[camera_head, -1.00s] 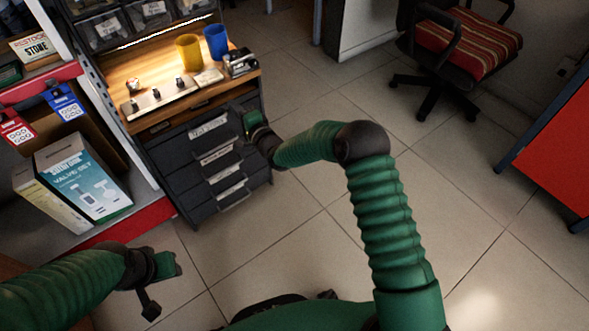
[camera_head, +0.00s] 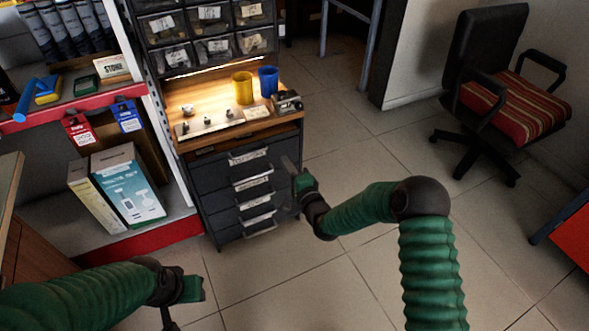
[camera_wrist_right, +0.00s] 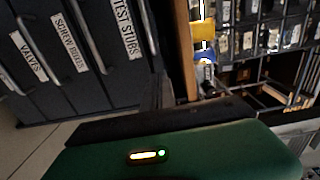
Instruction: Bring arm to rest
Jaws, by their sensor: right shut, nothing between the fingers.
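My right arm is green with dark joints and reaches forward in the head view. Its gripper (camera_head: 289,163) is shut and empty, in front of the right edge of a dark drawer cabinet (camera_head: 215,190). In the right wrist view the dark fingers (camera_wrist_right: 158,92) point toward the cabinet, whose labelled drawers fill the upper left. My left gripper (camera_head: 182,305) is low at the left, over the floor and apart from the shelf. Its fingers are partly visible, too little to tell whether they are open.
The cabinet's wooden top (camera_head: 188,92) carries a yellow cup (camera_head: 243,88), a blue cup (camera_head: 267,81) and small metal fittings. A shelf with boxes (camera_head: 128,190) stands at the left. A chair (camera_head: 510,105) stands at the right. The tiled floor between is clear.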

